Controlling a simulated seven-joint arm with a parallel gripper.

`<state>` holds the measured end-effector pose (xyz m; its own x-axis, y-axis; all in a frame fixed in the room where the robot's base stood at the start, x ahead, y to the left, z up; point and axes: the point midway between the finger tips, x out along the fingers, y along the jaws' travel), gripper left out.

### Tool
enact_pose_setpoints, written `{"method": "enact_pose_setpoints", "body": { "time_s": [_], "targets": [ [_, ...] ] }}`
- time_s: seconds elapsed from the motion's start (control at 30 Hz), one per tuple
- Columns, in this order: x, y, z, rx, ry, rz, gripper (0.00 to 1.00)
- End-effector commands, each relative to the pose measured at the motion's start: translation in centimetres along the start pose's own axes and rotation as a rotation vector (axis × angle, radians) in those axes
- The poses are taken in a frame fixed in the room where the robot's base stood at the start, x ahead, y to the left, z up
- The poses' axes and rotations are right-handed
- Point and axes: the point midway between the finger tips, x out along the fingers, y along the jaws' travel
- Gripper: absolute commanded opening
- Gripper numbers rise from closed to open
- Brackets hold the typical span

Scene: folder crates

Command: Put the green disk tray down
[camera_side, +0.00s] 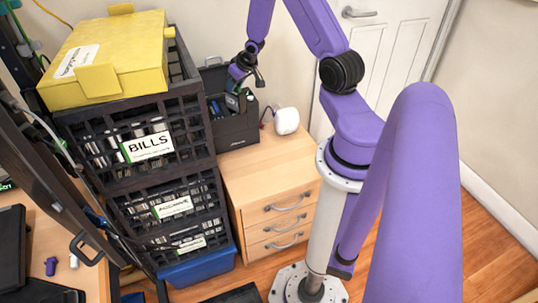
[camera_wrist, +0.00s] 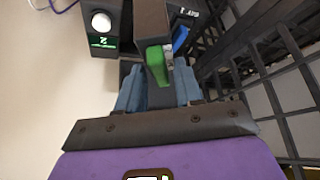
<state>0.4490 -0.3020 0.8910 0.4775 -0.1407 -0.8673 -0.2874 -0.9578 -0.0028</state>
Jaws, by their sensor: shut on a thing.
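My gripper (camera_wrist: 158,82) is shut on a dark piece with a bright green end, the green disk tray (camera_wrist: 155,58); its blue-grey fingers stand on either side of it in the wrist view. In the side view my gripper (camera_side: 242,88) is over the open black box (camera_side: 236,132) on the wooden drawer cabinet. A small green patch shows just below the fingers there. Whether the tray touches the box cannot be told.
Black mesh crates (camera_side: 185,130) labelled BILLS stand stacked close on the left, with a yellow folder box (camera_side: 110,55) on top. A white rounded device (camera_side: 286,121) sits right of the black box. The cabinet top (camera_side: 265,165) in front is clear. A blue item (camera_wrist: 181,40) is near the tray.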

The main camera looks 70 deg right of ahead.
Motion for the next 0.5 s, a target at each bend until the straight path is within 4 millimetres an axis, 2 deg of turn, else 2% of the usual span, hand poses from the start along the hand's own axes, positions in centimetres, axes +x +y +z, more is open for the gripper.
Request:
{"method": "enact_pose_setpoints", "body": {
  "time_s": [0.27, 0.5],
  "targets": [
    [-0.5, -2.4, 3.9, -0.215, -0.005, -0.127, 0.0],
    [1.5, -4.1, 6.0, -0.307, -0.005, -0.18, 0.0]
  ]
}}
